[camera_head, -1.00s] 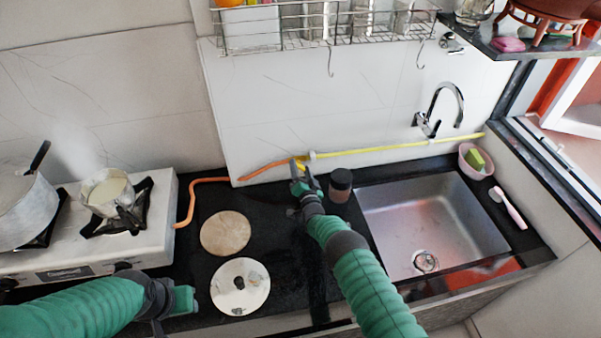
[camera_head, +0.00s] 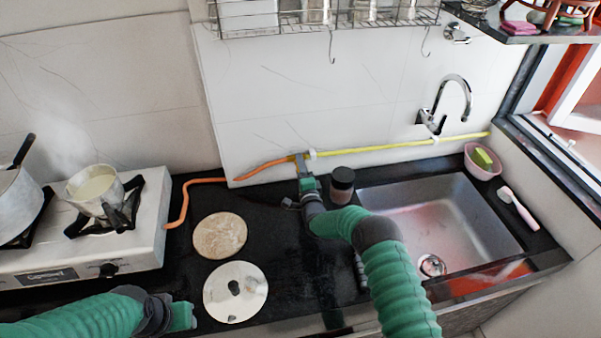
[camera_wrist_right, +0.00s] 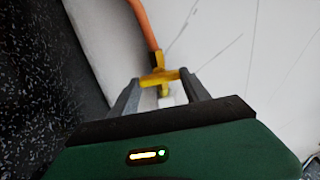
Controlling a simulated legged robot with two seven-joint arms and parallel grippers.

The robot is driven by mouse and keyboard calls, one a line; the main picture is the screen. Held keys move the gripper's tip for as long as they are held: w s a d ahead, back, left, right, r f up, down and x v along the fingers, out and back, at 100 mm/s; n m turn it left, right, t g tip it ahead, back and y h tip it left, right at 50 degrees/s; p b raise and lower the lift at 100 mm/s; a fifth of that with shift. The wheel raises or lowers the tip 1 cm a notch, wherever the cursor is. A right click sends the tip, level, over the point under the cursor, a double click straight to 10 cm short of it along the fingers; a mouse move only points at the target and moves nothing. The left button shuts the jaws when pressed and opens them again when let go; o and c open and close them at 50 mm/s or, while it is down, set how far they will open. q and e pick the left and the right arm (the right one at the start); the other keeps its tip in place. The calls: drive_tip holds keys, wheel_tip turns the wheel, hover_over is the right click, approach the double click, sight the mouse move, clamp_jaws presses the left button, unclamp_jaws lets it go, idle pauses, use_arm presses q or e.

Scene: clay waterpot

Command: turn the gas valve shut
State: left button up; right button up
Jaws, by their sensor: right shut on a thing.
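The yellow gas valve (camera_head: 296,157) sits on the wall behind the counter, where an orange hose (camera_head: 262,168) meets a yellow pipe (camera_head: 385,147). My right gripper (camera_head: 302,162) reaches up to it and partly hides it in the head view. In the right wrist view the yellow valve (camera_wrist_right: 159,77) lies between the two grey fingers of my right gripper (camera_wrist_right: 160,92), its bar running crosswise to the hose. My right gripper is shut on it. My left gripper (camera_head: 184,317) is low at the left, away from the valve; its finger gap is not clear.
A stove (camera_head: 130,240) with two pots stands at the left. A round board (camera_head: 219,235) and a metal lid (camera_head: 235,291) lie on the dark counter. A brown jar (camera_head: 342,184) stands just right of my right gripper, beside the sink (camera_head: 450,225). A wire rack (camera_head: 330,18) hangs above.

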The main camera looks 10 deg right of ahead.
drive_tip(key=shift+m, duration=0.3)
drive_tip(key=o, duration=1.4)
drive_tip(key=shift+d, duration=0.1)
drive_tip(key=s, duration=1.7)
drive_tip(key=shift+b, duration=0.4)
drive_tip(key=shift+f, duration=0.1)
